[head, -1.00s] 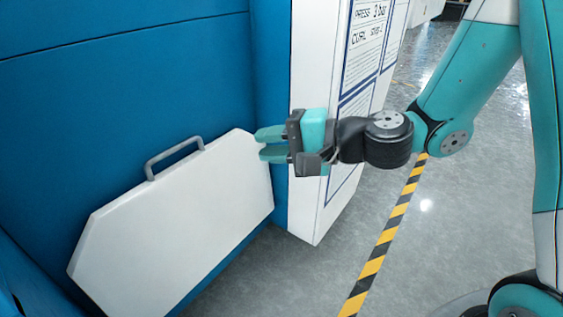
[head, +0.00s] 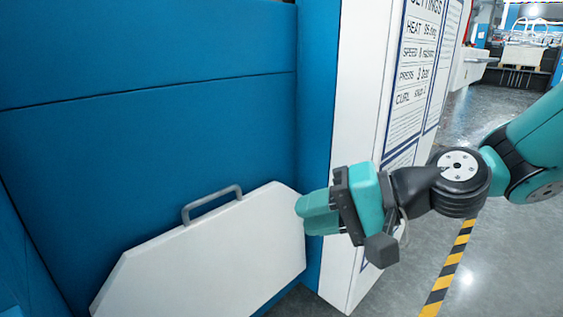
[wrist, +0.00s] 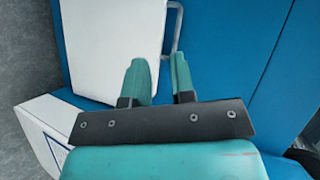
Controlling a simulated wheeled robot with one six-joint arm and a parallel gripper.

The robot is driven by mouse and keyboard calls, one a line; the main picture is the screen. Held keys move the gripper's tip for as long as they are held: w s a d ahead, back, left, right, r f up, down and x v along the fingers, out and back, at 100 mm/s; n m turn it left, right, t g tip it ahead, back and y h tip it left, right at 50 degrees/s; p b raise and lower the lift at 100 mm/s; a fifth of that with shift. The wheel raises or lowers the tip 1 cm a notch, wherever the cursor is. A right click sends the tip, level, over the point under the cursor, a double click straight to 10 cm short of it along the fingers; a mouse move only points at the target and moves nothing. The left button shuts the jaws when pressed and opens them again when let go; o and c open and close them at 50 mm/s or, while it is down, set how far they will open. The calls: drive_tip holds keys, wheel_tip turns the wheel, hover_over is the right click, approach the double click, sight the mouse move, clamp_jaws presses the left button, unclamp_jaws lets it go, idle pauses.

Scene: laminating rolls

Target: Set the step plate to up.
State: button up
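The step plate (head: 215,260) is a white panel with cut corners and a grey bar handle (head: 212,204) on its top edge. In the head view it stands against the blue machine face at the lower left. In the wrist view the plate (wrist: 110,45) and part of its handle (wrist: 174,25) show beyond the fingers. My gripper (head: 303,213) is right of the plate, in front of the white side panel. The wrist view shows a gap between its two fingers (wrist: 160,75), with nothing between them. Whether a finger touches the plate cannot be told.
The blue machine face (head: 150,110) rises behind the plate. A white panel with a printed settings sheet (head: 420,70) stands right of it, close to my gripper. A yellow-black floor stripe (head: 448,270) runs at the right, with open grey floor beyond.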

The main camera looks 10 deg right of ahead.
drive_tip(key=s+d+r+n+g+h+p, duration=0.5)
drive_tip(key=s+r+n+h+p, duration=0.4)
drive_tip(key=s, duration=0.4)
wheel_tip(320, 180, up, 38)
drive_tip(key=n+p, duration=0.1)
drive_tip(key=p, duration=3.7)
drive_tip(key=shift+w+d+f+y, duration=0.15)
drive_tip(key=shift+d+f+y, duration=0.1)
drive_tip(key=shift+d+y, duration=0.05)
